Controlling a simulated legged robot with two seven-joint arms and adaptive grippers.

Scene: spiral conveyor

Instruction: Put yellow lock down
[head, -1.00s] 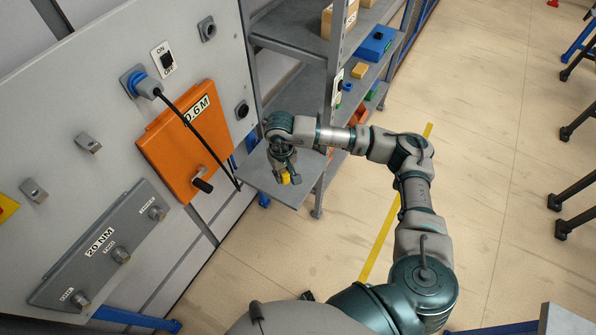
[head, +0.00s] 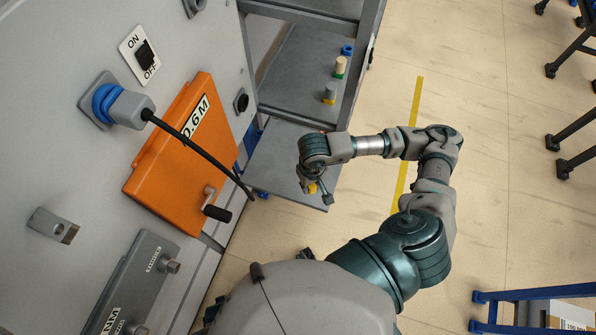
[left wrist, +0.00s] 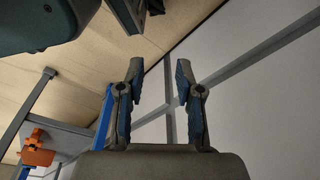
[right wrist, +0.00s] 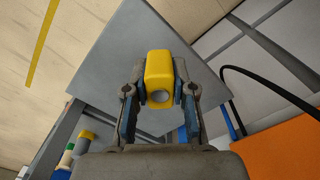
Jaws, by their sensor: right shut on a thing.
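The yellow lock (right wrist: 158,70) is a yellow block with a round grey end facing the camera in the right wrist view. My right gripper (right wrist: 159,88) is shut on it, with one finger on each side. In the head view my right gripper (head: 317,190) and a small bit of the lock (head: 312,188) show over the grey low shelf (head: 285,165), near its front corner. The shelf lies behind the lock in the right wrist view; I cannot tell whether they touch. My left gripper (left wrist: 158,78) is open and empty in the left wrist view.
An orange 0.6 M box (head: 165,150) with a crank, a blue plug (head: 125,106) with a black cable and an ON/OFF switch (head: 145,55) are on the panel at left. Several coloured cylindrical pieces (head: 330,92) stand on the shelving behind. The low shelf's visible surface is clear.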

